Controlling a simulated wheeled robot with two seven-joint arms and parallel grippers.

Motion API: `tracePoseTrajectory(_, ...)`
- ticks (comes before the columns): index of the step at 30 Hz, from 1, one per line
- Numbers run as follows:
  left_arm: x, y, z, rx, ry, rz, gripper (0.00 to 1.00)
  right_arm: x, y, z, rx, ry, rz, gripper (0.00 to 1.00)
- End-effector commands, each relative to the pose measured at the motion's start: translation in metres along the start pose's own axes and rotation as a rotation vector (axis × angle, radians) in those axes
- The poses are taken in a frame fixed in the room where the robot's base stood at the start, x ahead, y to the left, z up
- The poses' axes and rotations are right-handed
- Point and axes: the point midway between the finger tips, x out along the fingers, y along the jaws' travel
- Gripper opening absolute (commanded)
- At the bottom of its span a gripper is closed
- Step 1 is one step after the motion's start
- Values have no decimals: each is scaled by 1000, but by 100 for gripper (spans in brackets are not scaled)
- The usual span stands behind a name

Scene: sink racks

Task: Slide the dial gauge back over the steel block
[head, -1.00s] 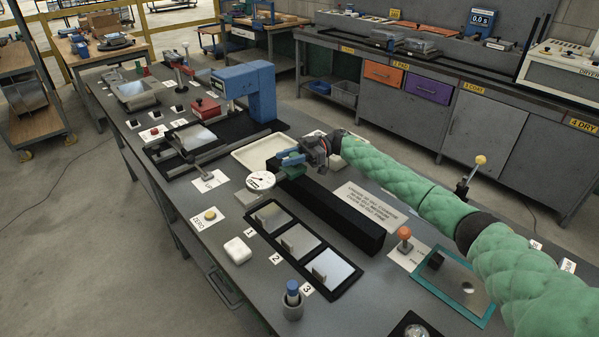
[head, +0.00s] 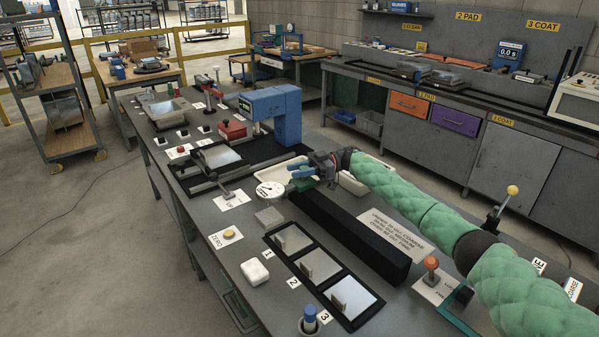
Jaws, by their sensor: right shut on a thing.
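The dial gauge (head: 270,189) has a white round face and sits at the far left end of the long black rail (head: 352,238). My right gripper (head: 303,172), with blue fingers, is shut at the gauge's mount, just right of and behind the face; the exact grip is small and partly hidden. A plain grey steel block (head: 268,216) stands on the bench in front of the gauge, uncovered from above. The gauge is beyond the block, not over it. My left gripper is not in view.
Mirror-like plates numbered 1 to 3 (head: 320,266), each with a small block, lie in a black frame before the rail. A ZERO button (head: 229,234), a white box (head: 255,271) and an UP lever (head: 229,194) are nearby. A blue machine (head: 277,112) stands behind.

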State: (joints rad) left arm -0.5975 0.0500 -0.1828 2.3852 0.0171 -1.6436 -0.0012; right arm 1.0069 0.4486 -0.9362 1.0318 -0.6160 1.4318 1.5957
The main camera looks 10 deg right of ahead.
Motion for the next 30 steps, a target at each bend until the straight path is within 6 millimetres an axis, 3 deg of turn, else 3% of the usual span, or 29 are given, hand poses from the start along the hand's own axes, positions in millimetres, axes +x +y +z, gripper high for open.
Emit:
tracePoseTrajectory(3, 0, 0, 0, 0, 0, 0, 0, -1, 3, -5, -5, 2, 8, 0)
tracePoseTrajectory(4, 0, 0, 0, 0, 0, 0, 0, -1, 3, -5, -5, 2, 8, 32)
tracePoseTrajectory(7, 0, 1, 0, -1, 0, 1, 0, -1, 2, -5, -5, 1, 7, 51)
tracePoseTrajectory(19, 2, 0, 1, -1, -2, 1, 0, -6, 2, -1, -3, 0, 5, 52)
tracePoseTrajectory(21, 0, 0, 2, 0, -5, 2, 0, -13, 2, 0, -3, 0, 6, 52)
tracePoseTrajectory(24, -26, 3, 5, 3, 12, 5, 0, -26, 2, 1, -2, 0, 6, 52)
tracePoseTrajectory(30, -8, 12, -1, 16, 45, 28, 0, -53, 3, 0, -3, 0, 6, 52)
